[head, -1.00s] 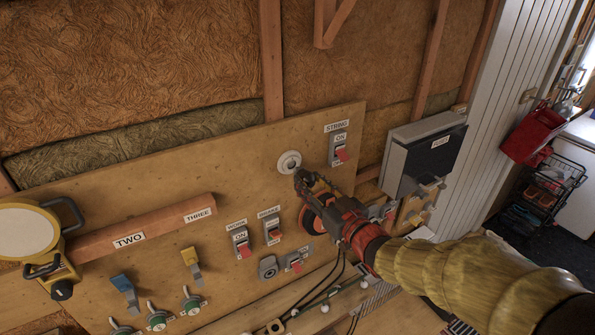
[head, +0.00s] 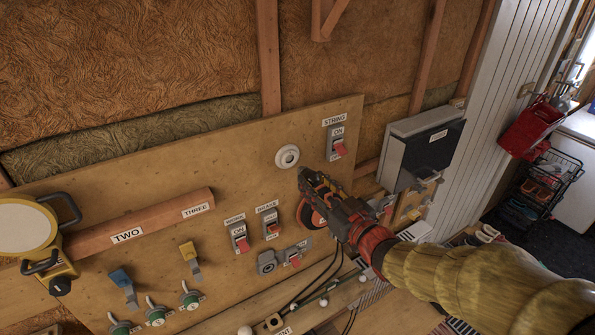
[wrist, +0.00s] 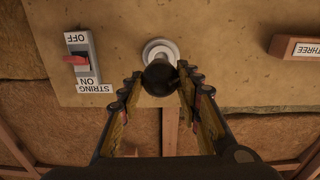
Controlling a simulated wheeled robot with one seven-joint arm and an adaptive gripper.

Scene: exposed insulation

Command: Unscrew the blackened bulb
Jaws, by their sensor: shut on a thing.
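A dark, blackened bulb (wrist: 158,78) sits between my fingertips in the wrist view. My gripper (wrist: 158,90) is shut on it; the gripper also shows in the head view (head: 305,180). A white round socket (head: 287,156) is on the plywood board, up and left of my fingertips, with a visible gap between them in the head view. In the wrist view the socket (wrist: 160,50) is behind the bulb, which overlaps its lower part. The bulb is hard to make out in the head view.
The STRING switch (head: 338,146) is right of the socket. WORK (head: 240,240) and BRAKE (head: 270,226) switches are below. A wooden bar (head: 155,222) labelled TWO and THREE is at left. A grey box (head: 425,150) is mounted right of the board.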

